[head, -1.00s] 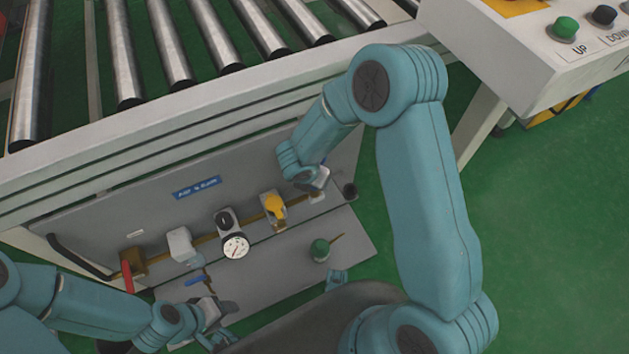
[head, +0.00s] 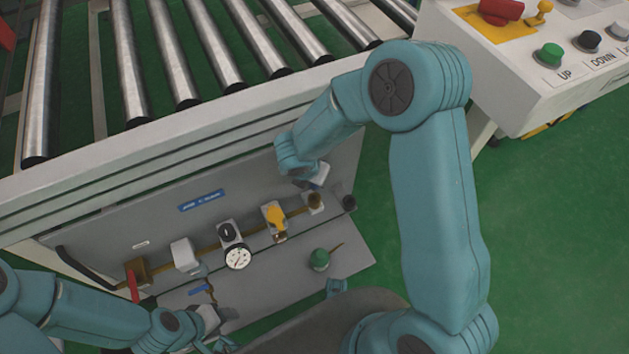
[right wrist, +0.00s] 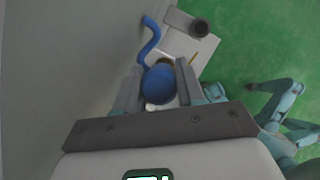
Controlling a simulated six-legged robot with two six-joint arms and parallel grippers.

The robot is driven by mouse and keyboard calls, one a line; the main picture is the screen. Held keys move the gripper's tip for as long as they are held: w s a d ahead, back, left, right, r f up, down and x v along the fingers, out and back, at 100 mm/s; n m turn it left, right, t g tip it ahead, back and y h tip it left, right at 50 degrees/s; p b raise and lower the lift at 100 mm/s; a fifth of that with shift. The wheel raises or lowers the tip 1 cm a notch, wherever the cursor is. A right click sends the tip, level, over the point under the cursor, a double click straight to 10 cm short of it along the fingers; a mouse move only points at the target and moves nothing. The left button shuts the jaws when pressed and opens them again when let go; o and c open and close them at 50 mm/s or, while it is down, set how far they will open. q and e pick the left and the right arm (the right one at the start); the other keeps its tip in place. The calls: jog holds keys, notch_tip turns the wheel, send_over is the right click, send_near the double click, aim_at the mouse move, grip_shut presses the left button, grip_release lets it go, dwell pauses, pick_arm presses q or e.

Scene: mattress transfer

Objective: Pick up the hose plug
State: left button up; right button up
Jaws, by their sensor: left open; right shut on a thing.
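In the right wrist view a blue rounded plug (right wrist: 158,86) with a blue curved tail (right wrist: 149,35) sits between the two fingers of my right gripper (right wrist: 157,75). The gripper is shut on it. In the head view my right gripper (head: 318,178) is just above the brass end fitting (head: 315,201) on the pipe panel. The plug is hidden there behind the wrist. My left gripper (head: 215,332) is low at the left, open, near the panel's front edge. Its fingertips are partly out of clear sight.
The roller conveyor (head: 180,65) is behind; a control box (head: 545,60) is at upper right.

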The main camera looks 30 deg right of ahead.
notch_tip(320, 180, up, 21)
jog(key=p, duration=0.7)
jog(key=shift+f, duration=0.15)
notch_tip(320, 180, up, 8)
jog(key=p, duration=0.7)
jog(key=shift+f, duration=0.2)
jog(key=shift+w, duration=0.1)
